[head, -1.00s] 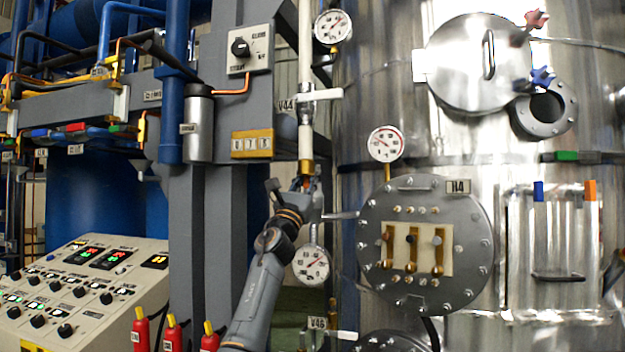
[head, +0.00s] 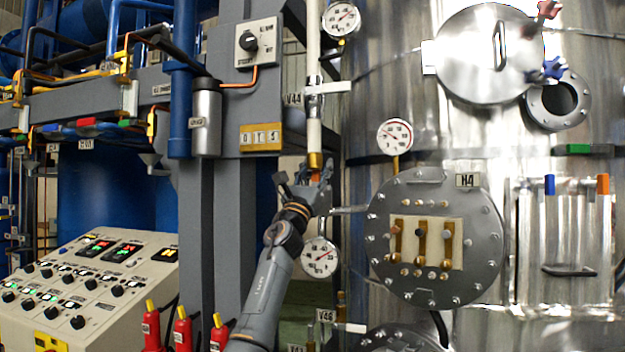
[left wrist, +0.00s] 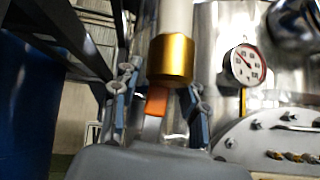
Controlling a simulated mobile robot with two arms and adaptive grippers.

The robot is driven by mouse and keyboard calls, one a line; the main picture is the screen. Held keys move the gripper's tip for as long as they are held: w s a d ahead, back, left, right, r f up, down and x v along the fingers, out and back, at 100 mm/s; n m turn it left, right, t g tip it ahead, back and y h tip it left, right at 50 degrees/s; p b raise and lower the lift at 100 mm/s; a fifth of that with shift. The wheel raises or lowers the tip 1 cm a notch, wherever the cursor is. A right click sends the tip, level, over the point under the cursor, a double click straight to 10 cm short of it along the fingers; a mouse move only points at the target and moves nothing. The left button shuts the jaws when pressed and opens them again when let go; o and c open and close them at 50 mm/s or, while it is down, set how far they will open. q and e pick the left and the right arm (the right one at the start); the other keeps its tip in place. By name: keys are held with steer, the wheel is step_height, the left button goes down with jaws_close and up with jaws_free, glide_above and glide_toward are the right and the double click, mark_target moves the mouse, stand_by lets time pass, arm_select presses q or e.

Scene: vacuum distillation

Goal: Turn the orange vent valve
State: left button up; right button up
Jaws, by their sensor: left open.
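The orange vent valve (head: 316,179) shows as a small orange piece just below a brass collar (head: 315,160) on a white vertical pipe (head: 313,100). In the left wrist view the orange piece (left wrist: 156,101) hangs under the brass collar (left wrist: 171,58). My left gripper (head: 306,178) points up at it from below and is open. In the left wrist view its two fingers (left wrist: 161,104) stand on either side of the orange piece, with a gap visible on both sides. The lower part of the valve is hidden by the gripper body. My right gripper is not in view.
Round gauges stand close by, one below right of the gripper (head: 320,257) and one to the right (head: 395,136). A grey column (head: 240,200) is on the left. The metal tank with a bolted flange (head: 384,260) is on the right.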

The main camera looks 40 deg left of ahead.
arm_select(q)
steer(key=shift+s+a+f, duration=0.1)
steer(key=shift+s+f, duration=0.35)
steer(key=shift+s, duration=0.05)
steer(key=v, duration=1)
steer(key=shift+s+d+f, duration=0.15)
steer(key=shift+d+f, duration=0.05)
steer(key=shift+d, duration=0.1)
